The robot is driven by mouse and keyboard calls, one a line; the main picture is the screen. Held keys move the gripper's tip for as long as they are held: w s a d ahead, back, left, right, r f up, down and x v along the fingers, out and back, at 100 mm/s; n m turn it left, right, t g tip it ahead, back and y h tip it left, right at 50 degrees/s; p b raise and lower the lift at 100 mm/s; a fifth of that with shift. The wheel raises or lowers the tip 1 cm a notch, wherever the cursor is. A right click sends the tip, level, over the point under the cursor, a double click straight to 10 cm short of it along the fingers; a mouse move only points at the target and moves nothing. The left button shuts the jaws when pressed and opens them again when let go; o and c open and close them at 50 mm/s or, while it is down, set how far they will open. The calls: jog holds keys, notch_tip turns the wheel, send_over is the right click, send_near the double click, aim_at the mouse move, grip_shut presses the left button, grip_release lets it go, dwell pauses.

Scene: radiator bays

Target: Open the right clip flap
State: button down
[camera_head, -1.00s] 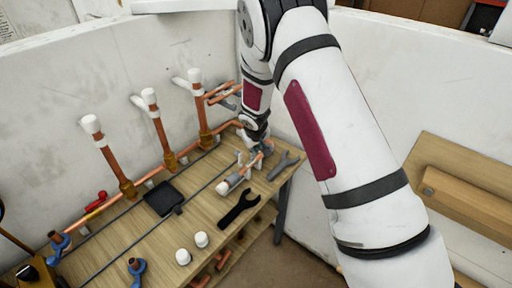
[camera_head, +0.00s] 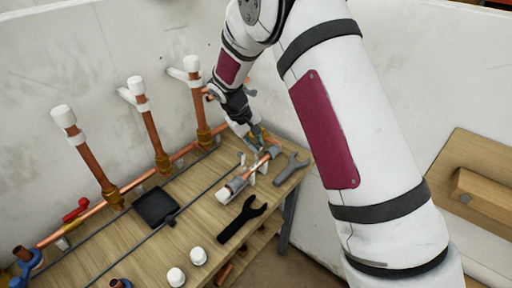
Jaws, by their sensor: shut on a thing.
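A short copper pipe (camera_head: 247,177) with a white cap (camera_head: 223,195) lies in clips near the bench's right end. A thin white upright piece (camera_head: 241,159) stands beside the pipe, left of my gripper. My gripper (camera_head: 261,147) reaches down from the upper left to the right end of this pipe, where the right clip is. It is shut on a small part there, which looks like the right clip flap. The fingers mostly hide the flap, so its exact angle cannot be told.
A grey wrench (camera_head: 291,168) lies right of the pipe and a black wrench (camera_head: 242,219) in front of it. White caps (camera_head: 176,277) and a black pad (camera_head: 155,206) lie on the wooden bench (camera_head: 205,222). Capped copper risers (camera_head: 151,135) stand along the back, before the white wall.

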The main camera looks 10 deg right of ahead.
jog(key=shift+w+a+f+g+h+b, duration=0.1)
jog(key=shift+w+a+g+h+b, duration=0.3)
jog(key=shift+b, duration=0.45)
jog(key=shift+s+d, duration=0.1)
jog(key=c, duration=1.5)
grip_release()
jog(key=v, duration=1.2)
jog(key=shift+c, duration=0.2)
